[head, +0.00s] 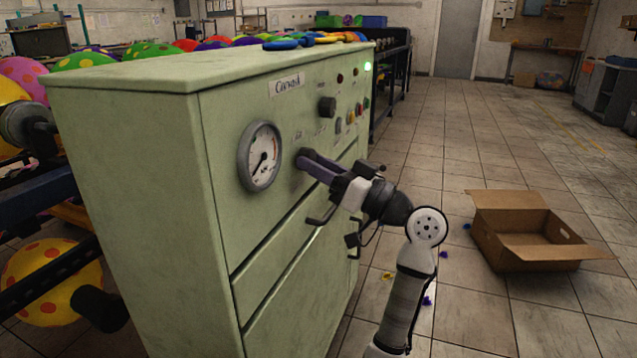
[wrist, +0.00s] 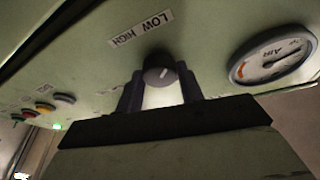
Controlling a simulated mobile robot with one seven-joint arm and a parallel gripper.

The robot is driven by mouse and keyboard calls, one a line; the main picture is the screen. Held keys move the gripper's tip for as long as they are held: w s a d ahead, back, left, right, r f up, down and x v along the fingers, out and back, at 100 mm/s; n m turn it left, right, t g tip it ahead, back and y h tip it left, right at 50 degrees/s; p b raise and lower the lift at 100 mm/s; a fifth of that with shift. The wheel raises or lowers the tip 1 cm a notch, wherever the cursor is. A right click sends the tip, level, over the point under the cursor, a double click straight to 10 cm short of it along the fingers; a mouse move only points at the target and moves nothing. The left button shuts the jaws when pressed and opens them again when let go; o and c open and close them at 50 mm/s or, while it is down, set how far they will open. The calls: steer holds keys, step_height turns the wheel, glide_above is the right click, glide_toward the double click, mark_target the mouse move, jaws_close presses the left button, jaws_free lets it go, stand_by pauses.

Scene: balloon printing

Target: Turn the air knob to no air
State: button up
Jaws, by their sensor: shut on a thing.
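The air knob (wrist: 158,69) is a dark round dial with a pale pointer mark on the green machine's front panel, beside a label reading LOW and HIGH. In the wrist view my gripper (wrist: 160,88) has one finger on each side of it, shut on it. In the head view my gripper (head: 304,160) reaches the panel just right of the gauge, and its fingers mostly hide the knob. The round air gauge (head: 260,156) has a white face and a dark needle; it also shows in the wrist view (wrist: 272,60).
The green machine (head: 140,170) stands at centre left. Another black knob (head: 327,107), coloured buttons (head: 351,117) and a lit green lamp (head: 368,66) are on its panel. Balloons lie behind it.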

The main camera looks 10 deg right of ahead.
steer(key=shift+n+g+y+b, duration=0.3)
steer(key=shift+n+b, duration=0.2)
steer(key=shift+n, duration=0.3)
steer(key=o, duration=1)
steer(key=v, duration=1.4)
steer(key=shift+p, duration=0.35)
